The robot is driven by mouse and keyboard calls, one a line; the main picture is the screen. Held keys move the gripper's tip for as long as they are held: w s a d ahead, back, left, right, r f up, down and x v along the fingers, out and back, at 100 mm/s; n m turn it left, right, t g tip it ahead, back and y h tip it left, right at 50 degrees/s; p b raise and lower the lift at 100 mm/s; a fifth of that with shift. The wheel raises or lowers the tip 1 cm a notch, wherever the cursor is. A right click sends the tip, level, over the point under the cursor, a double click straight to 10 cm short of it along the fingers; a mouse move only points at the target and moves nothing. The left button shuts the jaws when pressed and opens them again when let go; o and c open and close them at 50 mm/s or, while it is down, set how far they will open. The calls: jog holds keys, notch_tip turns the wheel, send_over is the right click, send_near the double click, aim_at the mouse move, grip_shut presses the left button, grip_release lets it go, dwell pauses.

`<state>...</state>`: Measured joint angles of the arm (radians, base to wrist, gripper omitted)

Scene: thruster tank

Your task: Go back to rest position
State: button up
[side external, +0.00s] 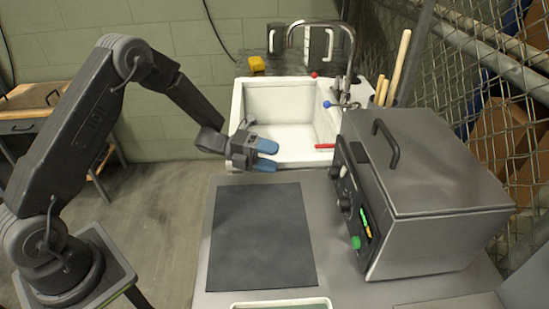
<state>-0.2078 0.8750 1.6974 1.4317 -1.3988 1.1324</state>
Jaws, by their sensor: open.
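My gripper (266,155) hangs in the air, with its two blue fingertips apart and nothing between them. In the side external view it appears over the front left edge of the white sink (237,105), beyond the dark mat (262,235). My arm reaches in from the left with its elbow raised. Its exact height above the sink edge is hard to tell.
A grey metal box machine (425,190) with a top handle, knobs and a green button (356,242) stands on the right. A tap (345,60) arches over the sink. A red object (325,147) lies at the sink's right. The mat is bare.

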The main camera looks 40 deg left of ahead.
jog(key=w+a+r+n+t+y, duration=0.1)
jog(key=w+r+n+t+y, duration=0.1)
jog(key=r+n+t+y, duration=0.25)
jog(key=w+a+r+n+t+y, duration=0.2)
jog(key=r+n+y, duration=0.25)
jog(key=r, duration=0.35)
jog(key=s+a+r+n+y, duration=0.3)
jog(key=s+r+n+y, duration=0.3)
jog(key=n, duration=0.4)
jog(key=s+d+n+g, duration=0.3)
jog(key=s+n+g, duration=0.5)
jog(key=s, duration=1.7)
jog(key=n, duration=0.5)
jog(key=shift+s+f+n+y, duration=0.2)
jog(key=shift+s+n+y, duration=0.1)
jog(key=shift+s+y, duration=0.1)
jog(key=shift+d, duration=0.1)
